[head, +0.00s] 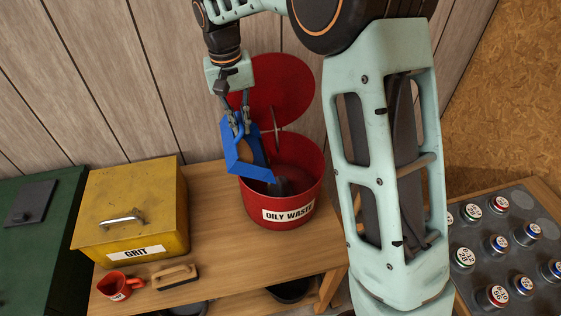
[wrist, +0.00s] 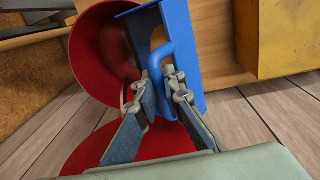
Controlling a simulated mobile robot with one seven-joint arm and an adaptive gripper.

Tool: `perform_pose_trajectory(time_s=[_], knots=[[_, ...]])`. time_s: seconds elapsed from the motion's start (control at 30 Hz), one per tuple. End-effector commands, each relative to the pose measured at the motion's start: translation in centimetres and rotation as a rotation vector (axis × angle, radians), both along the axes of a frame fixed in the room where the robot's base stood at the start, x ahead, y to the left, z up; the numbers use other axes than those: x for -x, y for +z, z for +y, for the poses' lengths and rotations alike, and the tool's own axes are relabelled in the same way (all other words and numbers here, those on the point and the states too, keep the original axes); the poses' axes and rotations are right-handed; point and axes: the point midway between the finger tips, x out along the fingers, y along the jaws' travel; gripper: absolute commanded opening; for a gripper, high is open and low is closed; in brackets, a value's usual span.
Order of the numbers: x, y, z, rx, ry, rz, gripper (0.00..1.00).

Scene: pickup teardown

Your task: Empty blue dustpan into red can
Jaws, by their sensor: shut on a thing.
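The blue dustpan (head: 249,169) hangs steeply tilted over the left side of the red can (head: 252,207), its lower edge at the mouth. The can is labelled OILY WASTE and its round lid (head: 287,88) stands open behind. My gripper (head: 241,119) is shut on the dustpan's handle. In the wrist view my gripper (wrist: 161,88) closes around the blue handle, with the dustpan (wrist: 183,42) beyond it and the can (wrist: 94,58) behind. A dark patch (head: 283,186) shows inside the can; I cannot tell what it is. The dustpan's inner face is partly hidden.
A yellow GRIT box (head: 130,205) stands left of the can on the wooden bench (head: 215,255). A green box (head: 40,230) is far left. A tray (head: 500,245) of several round cans is at right.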

Motion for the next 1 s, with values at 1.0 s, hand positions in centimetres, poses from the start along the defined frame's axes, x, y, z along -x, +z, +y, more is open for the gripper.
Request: perform_pose_trajectory(time_s=[1.0], knots=[[0.1,0.3,0.5,0.013,0.004,-0.022,0.0]])
